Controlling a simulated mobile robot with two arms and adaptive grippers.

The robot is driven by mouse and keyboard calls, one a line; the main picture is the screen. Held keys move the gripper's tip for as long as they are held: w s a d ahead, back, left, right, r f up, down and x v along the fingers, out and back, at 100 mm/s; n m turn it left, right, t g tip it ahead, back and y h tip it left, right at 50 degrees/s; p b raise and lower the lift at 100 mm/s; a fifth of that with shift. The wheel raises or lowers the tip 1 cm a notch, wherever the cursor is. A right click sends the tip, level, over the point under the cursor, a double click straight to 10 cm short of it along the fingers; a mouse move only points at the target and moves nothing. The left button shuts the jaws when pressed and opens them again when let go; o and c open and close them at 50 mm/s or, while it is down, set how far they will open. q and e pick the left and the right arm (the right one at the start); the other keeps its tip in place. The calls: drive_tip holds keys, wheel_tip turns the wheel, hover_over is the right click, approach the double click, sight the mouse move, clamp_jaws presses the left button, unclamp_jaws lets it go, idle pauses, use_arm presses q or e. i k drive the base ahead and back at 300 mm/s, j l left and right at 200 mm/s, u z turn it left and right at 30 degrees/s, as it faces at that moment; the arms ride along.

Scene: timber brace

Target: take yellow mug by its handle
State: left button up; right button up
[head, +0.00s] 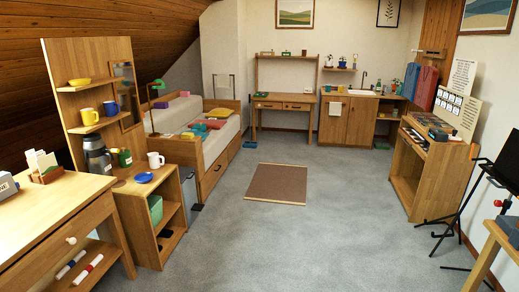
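The yellow mug (89,116) stands upright on the lower shelf (101,123) of a wooden shelf unit at the left. A blue mug (110,108) stands just to its right on the same shelf. The yellow mug is small in the picture, and I cannot clearly make out its handle. A yellow dish (79,82) lies on the shelf above it. Neither of my grippers is in view.
Below the shelf, a dark flask (97,157), a white mug (155,160) and a blue dish (144,178) stand on a low cabinet. A drawer table (60,215) is at the near left. The grey carpet (300,240) is open, with a brown mat (276,183).

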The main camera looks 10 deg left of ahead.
sight(89, 116)
drive_tip(key=i+j+u, duration=0.2)
drive_tip(key=i, duration=0.4)
drive_tip(key=i+l+u, duration=0.15)
drive_tip(key=i, duration=0.45)
drive_tip(key=i+u, duration=0.2)
drive_tip(key=i, duration=0.4)
drive_tip(key=i+l+u, duration=0.15)
drive_tip(key=i, duration=0.45)
